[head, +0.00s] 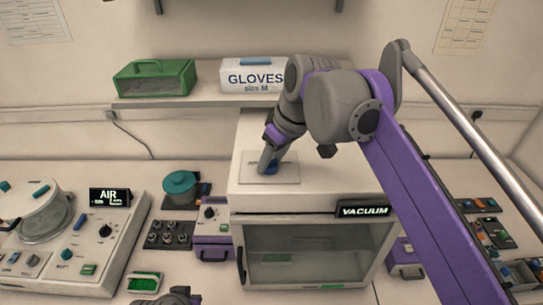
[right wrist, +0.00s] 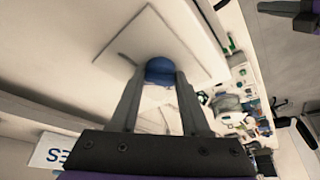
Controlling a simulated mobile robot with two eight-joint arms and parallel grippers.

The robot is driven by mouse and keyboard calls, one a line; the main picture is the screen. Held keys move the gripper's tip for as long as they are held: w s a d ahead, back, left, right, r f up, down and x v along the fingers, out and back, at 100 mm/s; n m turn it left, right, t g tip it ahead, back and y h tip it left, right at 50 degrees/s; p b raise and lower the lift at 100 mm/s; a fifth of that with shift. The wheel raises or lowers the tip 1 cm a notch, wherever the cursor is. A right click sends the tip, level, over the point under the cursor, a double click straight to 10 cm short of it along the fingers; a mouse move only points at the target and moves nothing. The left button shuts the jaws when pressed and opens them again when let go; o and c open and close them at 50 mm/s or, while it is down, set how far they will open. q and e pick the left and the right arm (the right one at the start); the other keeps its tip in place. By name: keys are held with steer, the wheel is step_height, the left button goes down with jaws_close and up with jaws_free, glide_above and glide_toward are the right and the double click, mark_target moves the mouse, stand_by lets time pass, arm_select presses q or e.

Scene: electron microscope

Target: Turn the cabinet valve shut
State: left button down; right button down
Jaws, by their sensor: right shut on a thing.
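The cabinet is a white box with a glass door and a VACUUM sign (head: 364,211), in the middle of the bench. The valve is a rounded blue knob (right wrist: 160,70) on a pale square plate (head: 289,177) on the cabinet's top. My right gripper (head: 268,163) reaches down to it from above. In the right wrist view its two fingers stand on either side of the knob and are shut on it. The fingers hide part of the knob. Only a small part of my left gripper (head: 168,298) shows at the bottom edge of the head view; its fingers cannot be made out.
A shelf (head: 210,101) behind the cabinet holds a green case (head: 154,78) and a GLOVES box (head: 250,75). Left of the cabinet stand a teal-lidded pot (head: 180,184) and an AIR console (head: 90,245). Small panels (head: 487,228) lie at the right. My right arm crosses the right side.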

steer(key=n, duration=0.2)
steer(key=n+g+y+p, duration=0.1)
steer(key=n, duration=0.1)
steer(key=shift+w+d+r+g, duration=0.1)
steer(key=shift+w+r+g, duration=0.1)
steer(key=shift+g, duration=0.1)
steer(key=shift+f+n+g+p, duration=0.1)
steer(key=shift+n+g+p, duration=0.2)
steer(key=shift+n, duration=0.8)
arm_select(q)
steer(key=shift+w+r, duration=0.45)
steer(key=shift+r, duration=0.3)
steer(key=shift+w+r, duration=0.45)
steer(key=shift+r, duration=0.3)
arm_select(e)
steer(key=shift+n+g, duration=0.5)
steer(key=shift+n, duration=0.7)
steer(key=shift+w+n, duration=0.1)
steer(key=shift+n, duration=0.2)
steer(key=shift+c, duration=2)
jaws_free()
steer(key=shift+f, duration=0.1)
steer(key=v, duration=1.1)
steer(key=shift+d+f, duration=0.1)
steer(key=shift+f, duration=0.05)
